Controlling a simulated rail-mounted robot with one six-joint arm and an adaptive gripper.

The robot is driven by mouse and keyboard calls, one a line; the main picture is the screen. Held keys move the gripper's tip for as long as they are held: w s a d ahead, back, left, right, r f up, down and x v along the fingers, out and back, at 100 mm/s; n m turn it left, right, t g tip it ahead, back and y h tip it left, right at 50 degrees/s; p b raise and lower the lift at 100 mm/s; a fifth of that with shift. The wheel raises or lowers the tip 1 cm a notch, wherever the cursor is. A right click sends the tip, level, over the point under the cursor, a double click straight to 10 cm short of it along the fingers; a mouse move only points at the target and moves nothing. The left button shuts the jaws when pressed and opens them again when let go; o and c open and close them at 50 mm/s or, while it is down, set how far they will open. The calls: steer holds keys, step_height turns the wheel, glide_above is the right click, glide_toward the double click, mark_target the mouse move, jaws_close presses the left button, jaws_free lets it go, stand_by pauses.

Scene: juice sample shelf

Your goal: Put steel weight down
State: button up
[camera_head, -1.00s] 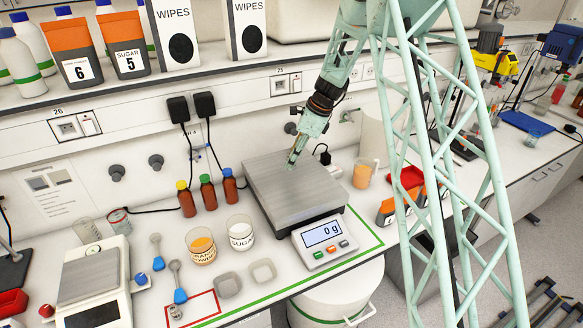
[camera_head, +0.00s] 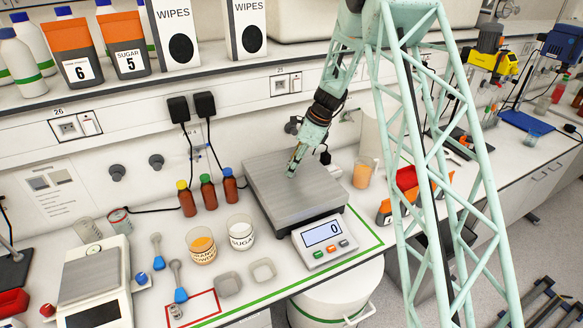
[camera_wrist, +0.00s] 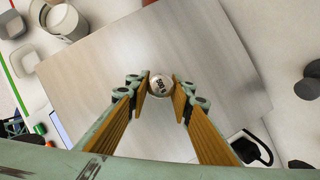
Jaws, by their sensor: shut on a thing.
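The steel weight (camera_wrist: 161,86) is a small round silvery piece with dark lettering on top, seen from above in the wrist view. My gripper (camera_wrist: 160,90) is shut on it, with one finger pad on each side. In the head view my gripper (camera_head: 292,172) points down at the steel plate of the large scale (camera_head: 270,187), close to its surface. The weight is too small to make out there. I cannot tell whether it touches the plate. The scale's display (camera_head: 321,233) shows 0.
Three brown bottles (camera_head: 208,193) stand left of the scale. Beakers labelled orange powder (camera_head: 201,247) and sugar (camera_head: 241,233) stand in front of them. A small balance (camera_head: 92,285) is at far left. The scale plate is otherwise clear.

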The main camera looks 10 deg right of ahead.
steer(key=o, duration=1.1)
steer(key=shift+r, duration=0.15)
steer(key=v, duration=1.2)
steer(key=shift+b, duration=0.3)
